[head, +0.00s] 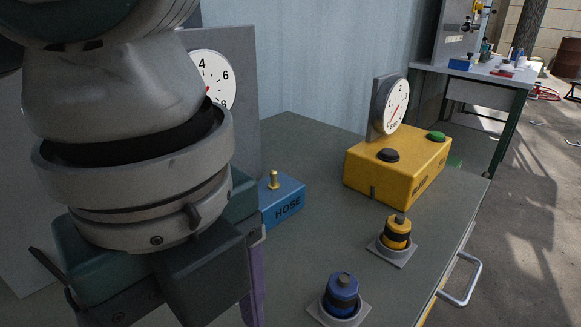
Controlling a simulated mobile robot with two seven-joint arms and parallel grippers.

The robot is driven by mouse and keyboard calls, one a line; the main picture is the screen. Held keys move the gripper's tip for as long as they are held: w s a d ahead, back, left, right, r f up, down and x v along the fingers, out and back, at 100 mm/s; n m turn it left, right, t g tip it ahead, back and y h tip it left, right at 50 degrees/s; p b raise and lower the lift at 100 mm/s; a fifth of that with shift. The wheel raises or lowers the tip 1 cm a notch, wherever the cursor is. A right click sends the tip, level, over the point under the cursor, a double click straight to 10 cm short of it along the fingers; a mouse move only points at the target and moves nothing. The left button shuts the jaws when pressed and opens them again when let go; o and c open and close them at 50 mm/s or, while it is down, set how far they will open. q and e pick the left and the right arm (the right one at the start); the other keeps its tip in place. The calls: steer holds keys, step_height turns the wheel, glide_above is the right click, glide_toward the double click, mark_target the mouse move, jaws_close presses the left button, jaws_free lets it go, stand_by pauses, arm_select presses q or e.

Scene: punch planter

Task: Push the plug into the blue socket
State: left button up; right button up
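A blue plug-like piece (342,292) with a dark band stands upright in a grey square holder near the front of the table. A similar yellow piece (397,232) stands in its own holder behind it to the right. A blue box (285,203) marked HOSE, with a brass fitting on top, is partly hidden by my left gripper. I cannot tell which of these is the blue socket. My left gripper (215,310) is large in the left foreground, left of the blue piece; its fingertips are hidden or cut off. My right gripper is not in view.
A yellow box (398,167) with a black and a green button and a dial gauge (394,106) stands at the back right. Another gauge (214,78) is behind my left arm. A handle (462,281) is on the table's right side. The table centre is clear.

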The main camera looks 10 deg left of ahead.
arm_select(q)
steer(key=shift+f+b, duration=0.65)
steer(key=shift+f, duration=1.65)
steer(key=f, duration=0.1)
steer(key=f+b, duration=0.1)
steer(key=f, duration=0.3)
steer(key=shift+s+a+f, duration=0.1)
steer(key=shift+s+f, duration=0.05)
steer(key=shift+s, duration=0.15)
steer(key=shift+c, duration=0.2)
jaws_close()
